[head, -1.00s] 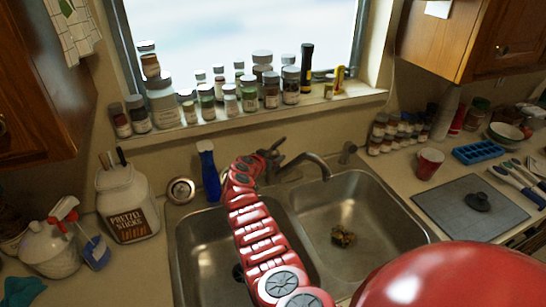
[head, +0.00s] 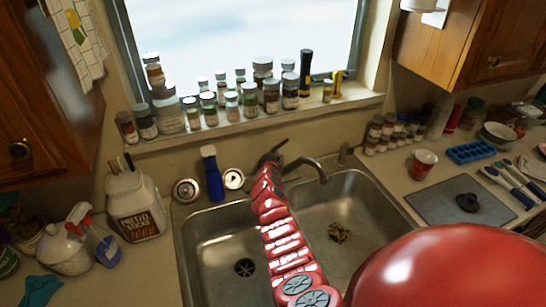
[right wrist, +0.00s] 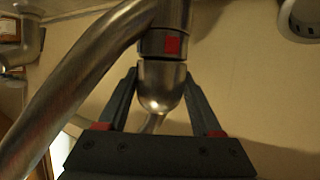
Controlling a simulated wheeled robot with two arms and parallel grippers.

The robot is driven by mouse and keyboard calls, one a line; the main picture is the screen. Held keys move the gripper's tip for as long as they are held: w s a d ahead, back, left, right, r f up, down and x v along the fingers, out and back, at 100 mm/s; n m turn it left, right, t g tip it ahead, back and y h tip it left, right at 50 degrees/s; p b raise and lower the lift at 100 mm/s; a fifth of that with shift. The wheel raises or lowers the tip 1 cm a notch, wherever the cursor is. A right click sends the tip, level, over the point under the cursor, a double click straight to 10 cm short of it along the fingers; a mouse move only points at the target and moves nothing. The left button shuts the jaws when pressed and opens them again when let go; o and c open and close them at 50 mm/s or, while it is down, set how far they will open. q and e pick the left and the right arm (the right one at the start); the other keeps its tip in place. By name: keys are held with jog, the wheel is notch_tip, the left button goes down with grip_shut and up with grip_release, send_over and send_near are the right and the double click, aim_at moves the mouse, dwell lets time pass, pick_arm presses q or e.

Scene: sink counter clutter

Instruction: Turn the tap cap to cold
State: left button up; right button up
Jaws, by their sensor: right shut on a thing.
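The metal tap (head: 310,166) stands behind the double sink, its curved spout reaching right over the basins. In the right wrist view its brushed spout (right wrist: 75,90) crosses the left side. The rounded metal tap cap (right wrist: 160,85) sits between the two dark fingers, next to a collar with a red square mark (right wrist: 173,45). My right gripper (right wrist: 155,95) is shut on the cap. In the head view my red right arm reaches up to the tap and hides part of its base. My left gripper is out of view.
The double sink (head: 190,250) lies beneath my arm. A blue bottle (head: 212,175) and a round dial (head: 234,179) stand just left of the tap. Several jars line the sill (head: 220,127). A pretzel jar (head: 137,205) is at left; a red cup (head: 423,164) is at right.

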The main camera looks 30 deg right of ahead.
jog(key=o, duration=1.1)
jog(key=shift+r, duration=0.1)
jog(key=shift+s+a+r, duration=0.2)
jog(key=shift+s+a, duration=0.05)
jog(key=shift+s, duration=0.1)
jog(key=b+v, duration=0.4)
jog(key=v, duration=1.2)
jog(key=shift+s+a+b, duration=0.15)
jog(key=shift+b, duration=0.25)
